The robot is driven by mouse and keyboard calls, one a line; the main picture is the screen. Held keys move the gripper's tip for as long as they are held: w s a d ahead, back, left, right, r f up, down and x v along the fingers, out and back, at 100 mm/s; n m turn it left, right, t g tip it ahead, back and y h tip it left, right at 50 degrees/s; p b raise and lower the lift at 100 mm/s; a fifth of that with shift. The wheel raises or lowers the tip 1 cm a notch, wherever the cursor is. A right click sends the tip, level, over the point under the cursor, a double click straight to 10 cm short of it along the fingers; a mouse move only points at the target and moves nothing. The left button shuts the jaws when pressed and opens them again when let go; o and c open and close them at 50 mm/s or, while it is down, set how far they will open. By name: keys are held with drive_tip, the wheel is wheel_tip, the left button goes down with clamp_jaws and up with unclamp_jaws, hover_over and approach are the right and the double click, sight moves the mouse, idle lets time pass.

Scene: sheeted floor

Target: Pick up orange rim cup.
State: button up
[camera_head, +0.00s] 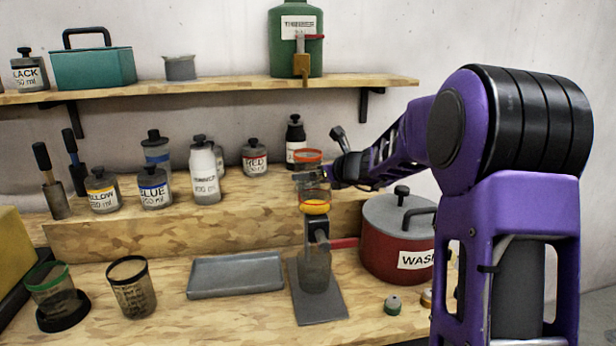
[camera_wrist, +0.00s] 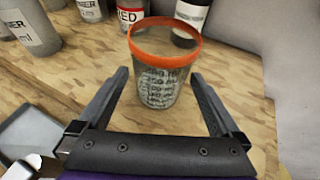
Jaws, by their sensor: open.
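The orange rim cup (camera_wrist: 163,78) is a clear cup with dark printed markings and an orange rim. It stands upright on the wooden step in the wrist view. In the head view its orange rim (camera_head: 307,155) shows just behind my gripper (camera_head: 333,170), which hides much of its body. In the wrist view my gripper (camera_wrist: 158,95) is open, with one finger on each side of the cup's lower part. The fingers appear apart from the cup, with gaps on both sides.
Bottles stand behind the cup, including the red-labelled bottle (camera_wrist: 131,12) and a black-topped bottle (camera_wrist: 190,15). A dispenser stand (camera_head: 316,255) with a yellow-orange ring is below my gripper. The red wash pot (camera_head: 400,235) is right of it. A grey tray (camera_head: 236,275) lies left.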

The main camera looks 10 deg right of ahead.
drive_tip(key=x, duration=0.3)
drive_tip(key=shift+w+f, duration=0.2)
drive_tip(key=c, duration=1.2)
drive_tip(key=shift+r, duration=0.15)
drive_tip(key=shift+c, duration=0.2)
